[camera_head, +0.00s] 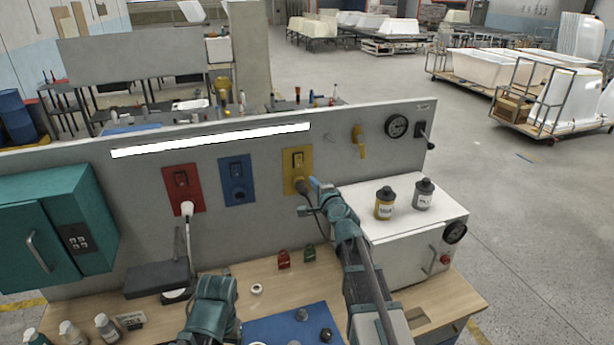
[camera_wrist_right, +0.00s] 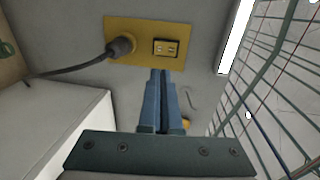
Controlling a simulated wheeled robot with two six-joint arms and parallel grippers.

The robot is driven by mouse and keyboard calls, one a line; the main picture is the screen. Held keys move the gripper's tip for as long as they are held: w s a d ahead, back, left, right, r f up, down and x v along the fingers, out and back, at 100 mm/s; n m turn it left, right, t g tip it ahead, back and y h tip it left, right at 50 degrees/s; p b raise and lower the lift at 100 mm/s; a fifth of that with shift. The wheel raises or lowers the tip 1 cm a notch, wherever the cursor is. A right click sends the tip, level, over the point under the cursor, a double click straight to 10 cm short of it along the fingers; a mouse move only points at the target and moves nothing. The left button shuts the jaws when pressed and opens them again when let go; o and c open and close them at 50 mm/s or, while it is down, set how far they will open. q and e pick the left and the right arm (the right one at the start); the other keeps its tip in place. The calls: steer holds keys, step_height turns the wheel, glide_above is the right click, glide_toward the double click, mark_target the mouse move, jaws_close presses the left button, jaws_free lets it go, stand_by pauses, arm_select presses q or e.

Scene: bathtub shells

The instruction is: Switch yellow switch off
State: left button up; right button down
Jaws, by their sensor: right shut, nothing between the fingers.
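The yellow switch plate (camera_head: 290,184) is on the grey upright panel, with its rocker switch (camera_head: 298,159) in the upper part and a black plug in the socket below. In the right wrist view the yellow plate (camera_wrist_right: 190,33) shows the rocker (camera_wrist_right: 165,47) to the right of the plug (camera_wrist_right: 121,46). My right gripper (camera_head: 314,182) is beside the plate's right edge in the head view. In the wrist view its blue fingers (camera_wrist_right: 160,74) are together and empty, with the tips near the rocker. Contact cannot be told. Only my left arm shows, not its fingers.
A red switch plate (camera_head: 196,190) with a white plug and a blue switch plate (camera_head: 237,170) are to the left. A white box (camera_head: 395,248) carrying two bottles stands right of my right arm. A teal cabinet (camera_head: 45,225) is at far left.

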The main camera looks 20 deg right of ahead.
mark_target(298, 165)
steer(key=w, duration=0.4)
steer(key=w+f+b, duration=0.1)
steer(key=w, duration=0.8)
steer(key=shift+a+f+b, duration=0.25)
steer(key=shift+f+b, duration=0.1)
steer(key=shift+f, duration=0.05)
